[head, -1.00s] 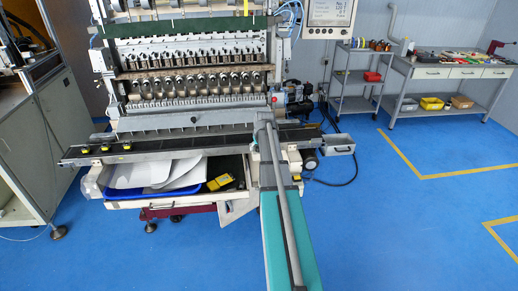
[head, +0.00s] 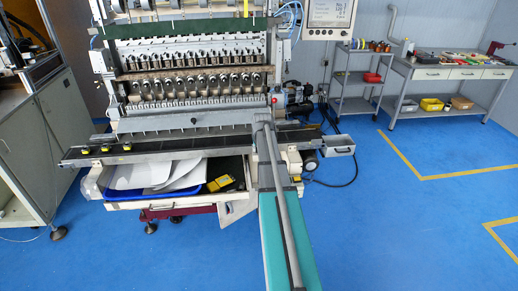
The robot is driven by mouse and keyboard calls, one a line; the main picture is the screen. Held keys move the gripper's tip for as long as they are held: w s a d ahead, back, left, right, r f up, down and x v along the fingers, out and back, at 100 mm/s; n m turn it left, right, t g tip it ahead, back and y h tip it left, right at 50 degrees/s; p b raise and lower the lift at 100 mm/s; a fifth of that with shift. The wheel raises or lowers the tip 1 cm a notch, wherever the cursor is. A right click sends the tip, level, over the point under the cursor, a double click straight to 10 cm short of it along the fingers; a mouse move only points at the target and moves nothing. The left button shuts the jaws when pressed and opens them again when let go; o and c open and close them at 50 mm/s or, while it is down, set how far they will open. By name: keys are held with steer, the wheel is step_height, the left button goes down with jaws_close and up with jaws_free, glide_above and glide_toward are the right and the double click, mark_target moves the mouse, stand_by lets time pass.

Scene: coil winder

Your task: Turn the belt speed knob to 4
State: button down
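The coil winder (head: 190,88) stands at the middle left, with a row of metal heads across its front. A long dark belt track (head: 190,146) runs along its front edge, with several small yellow-and-black pieces (head: 105,149) at its left end. The belt speed knob cannot be made out; it is too small to tell or hidden.
A screen (head: 331,13) hangs at the machine's upper right. An open drawer (head: 125,203) below the belt holds a blue tray, white sheets and a yellow item. A small metal box (head: 338,146) juts out at the right. Blue floor right of my arm is clear.

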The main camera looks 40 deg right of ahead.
steer(key=shift+m, duration=0.5)
steer(key=shift+c, duration=2)
jaws_free()
steer(key=shift+n, duration=0.4)
